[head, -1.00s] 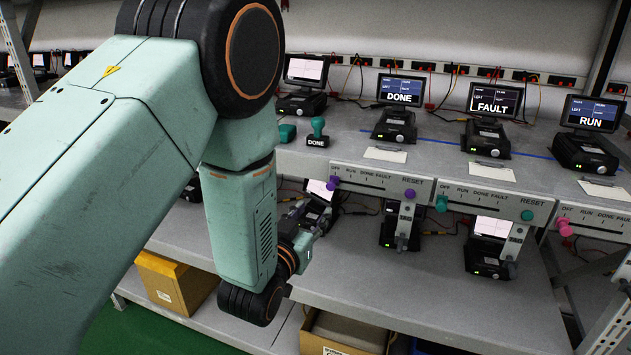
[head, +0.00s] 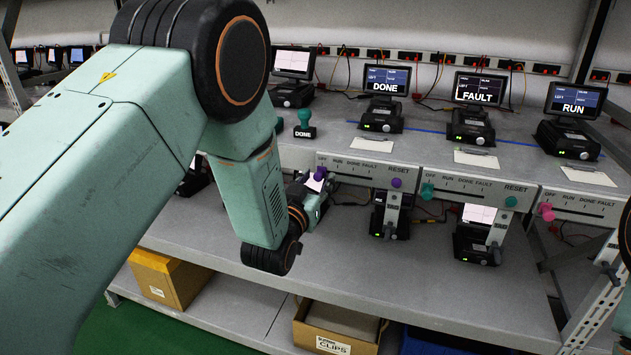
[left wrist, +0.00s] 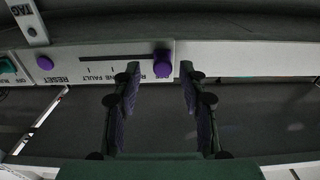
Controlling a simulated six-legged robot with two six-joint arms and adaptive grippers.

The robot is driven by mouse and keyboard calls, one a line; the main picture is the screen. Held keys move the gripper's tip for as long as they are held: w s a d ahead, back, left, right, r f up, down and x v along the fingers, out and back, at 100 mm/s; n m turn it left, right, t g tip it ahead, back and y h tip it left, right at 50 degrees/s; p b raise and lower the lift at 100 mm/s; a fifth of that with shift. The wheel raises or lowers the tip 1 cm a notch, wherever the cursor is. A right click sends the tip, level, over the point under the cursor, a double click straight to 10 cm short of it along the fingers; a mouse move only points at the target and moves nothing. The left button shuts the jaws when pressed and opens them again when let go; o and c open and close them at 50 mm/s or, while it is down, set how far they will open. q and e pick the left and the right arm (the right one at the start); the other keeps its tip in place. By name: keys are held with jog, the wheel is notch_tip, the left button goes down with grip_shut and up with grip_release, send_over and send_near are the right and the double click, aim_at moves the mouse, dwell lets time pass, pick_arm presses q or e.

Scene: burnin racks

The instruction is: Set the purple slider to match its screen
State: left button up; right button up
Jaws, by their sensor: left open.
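The purple slider knob (head: 320,173) is at the left end of its slot, by the OFF end of the panel (head: 350,177) marked RUN, DONE and FAULT. The screen (head: 386,80) above this panel reads DONE. A purple RESET button (head: 396,183) is at the panel's right end. My left gripper (head: 317,188) is just below the knob, partly hidden by its own wrist. In the left wrist view the panel is upside down. There the open fingers (left wrist: 159,72) stand either side of the purple knob (left wrist: 162,62), near their tips; contact cannot be told.
To the right are a teal-knob panel (head: 470,189) under a FAULT screen (head: 479,90) and a pink-knob panel (head: 585,207) under a RUN screen (head: 574,101). A DONE stamp (head: 304,125) stands on the shelf. Clipboards lie before the devices.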

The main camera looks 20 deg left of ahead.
pick_arm(q)
jog(key=shift+a, duration=0.15)
jog(key=shift+w+a+f, duration=0.1)
jog(key=shift+c, duration=1.2)
jog(key=c, duration=0.4)
grip_shut()
